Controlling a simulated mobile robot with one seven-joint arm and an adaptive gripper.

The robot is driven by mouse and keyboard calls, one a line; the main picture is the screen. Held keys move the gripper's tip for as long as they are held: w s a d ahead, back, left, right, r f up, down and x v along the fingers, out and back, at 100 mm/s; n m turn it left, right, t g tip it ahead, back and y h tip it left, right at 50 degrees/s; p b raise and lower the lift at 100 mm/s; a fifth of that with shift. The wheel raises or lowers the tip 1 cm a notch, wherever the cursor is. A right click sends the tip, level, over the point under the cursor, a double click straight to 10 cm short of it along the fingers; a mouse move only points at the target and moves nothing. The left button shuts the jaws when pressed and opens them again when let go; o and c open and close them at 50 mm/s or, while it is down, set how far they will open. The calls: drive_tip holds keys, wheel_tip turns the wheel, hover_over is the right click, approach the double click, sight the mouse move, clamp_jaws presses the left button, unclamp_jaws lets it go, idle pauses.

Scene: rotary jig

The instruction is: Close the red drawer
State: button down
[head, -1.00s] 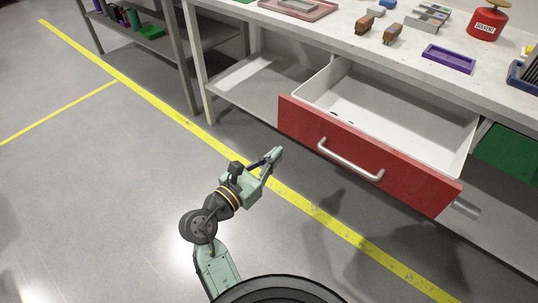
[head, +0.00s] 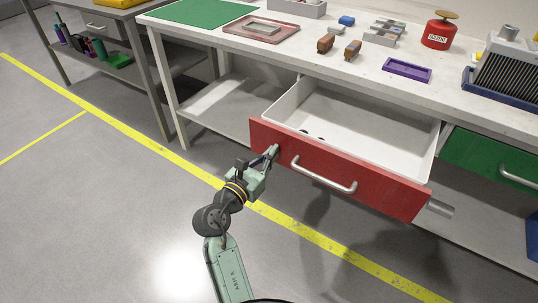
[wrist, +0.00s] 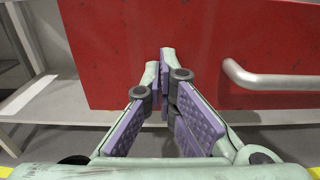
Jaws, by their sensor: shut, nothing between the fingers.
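The red drawer (head: 345,170) stands pulled out from under the white workbench, its white inside (head: 360,125) open to view with a few small dark marks or items at the left. Its silver bar handle (head: 322,177) is on the front, and it also shows at the right in the wrist view (wrist: 270,78). My gripper (head: 274,151) is shut and empty, at the left part of the drawer front, left of the handle. In the wrist view the fingertips (wrist: 160,60) are against or very close to the red front (wrist: 200,35); I cannot tell whether they touch.
A shut green drawer (head: 490,160) is at the right. The floor in front, with yellow lines, is clear.

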drive_tip(key=shift+w, duration=0.1)
drive_tip(key=p, duration=0.6)
hover_over(315, 114)
drive_tip(key=s, duration=0.1)
drive_tip(key=shift+s+a, duration=0.15)
drive_tip(key=shift+a, duration=0.2)
drive_tip(key=shift+w+d, duration=0.3)
drive_tip(key=shift+w, duration=0.2)
drive_tip(key=shift+r, duration=0.2)
drive_tip(key=shift+w+r, duration=0.1)
drive_tip(key=shift+r, duration=0.05)
